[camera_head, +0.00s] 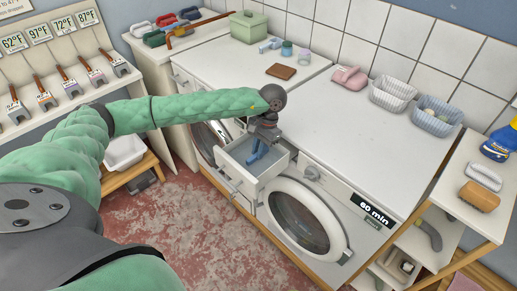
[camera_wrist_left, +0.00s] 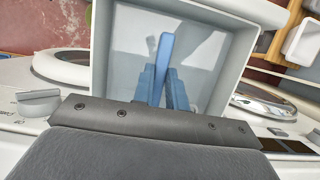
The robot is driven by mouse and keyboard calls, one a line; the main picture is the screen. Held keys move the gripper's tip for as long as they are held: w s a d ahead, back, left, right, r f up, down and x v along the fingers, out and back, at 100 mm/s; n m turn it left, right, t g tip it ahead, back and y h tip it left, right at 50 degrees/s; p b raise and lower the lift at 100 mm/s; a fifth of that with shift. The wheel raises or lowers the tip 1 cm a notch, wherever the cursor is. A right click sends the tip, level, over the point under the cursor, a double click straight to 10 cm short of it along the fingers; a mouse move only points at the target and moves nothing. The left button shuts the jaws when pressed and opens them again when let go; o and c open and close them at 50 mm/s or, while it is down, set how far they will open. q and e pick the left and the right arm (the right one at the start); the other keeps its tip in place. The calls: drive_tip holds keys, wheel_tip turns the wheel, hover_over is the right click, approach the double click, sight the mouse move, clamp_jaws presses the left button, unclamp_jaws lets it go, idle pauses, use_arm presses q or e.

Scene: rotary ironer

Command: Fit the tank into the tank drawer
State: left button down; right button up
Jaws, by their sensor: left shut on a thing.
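A white open drawer (camera_head: 234,178) sticks out of the front of the white machines, with a pale grey-blue hollow inside. My left gripper (camera_head: 257,151) reaches down into it from above. In the left wrist view its blue fingers (camera_wrist_left: 162,92) are closed around an upright blue bar (camera_wrist_left: 163,50), which stands inside pale grey box walls (camera_wrist_left: 103,45). I take the bar for the tank's handle. I cannot tell the tank's walls from the drawer's, nor how deep the tank sits. My right gripper is not in view.
A round door (camera_head: 305,218) and a knob (camera_head: 311,172) are to the right of the drawer. A white basin (camera_head: 124,152) stands on a low stool at left.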

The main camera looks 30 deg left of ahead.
use_arm(q)
drive_tip(key=shift+f, duration=0.1)
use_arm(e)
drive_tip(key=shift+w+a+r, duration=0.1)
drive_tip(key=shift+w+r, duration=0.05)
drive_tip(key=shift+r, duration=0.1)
use_arm(q)
drive_tip(key=c, duration=1.4)
unclamp_jaws()
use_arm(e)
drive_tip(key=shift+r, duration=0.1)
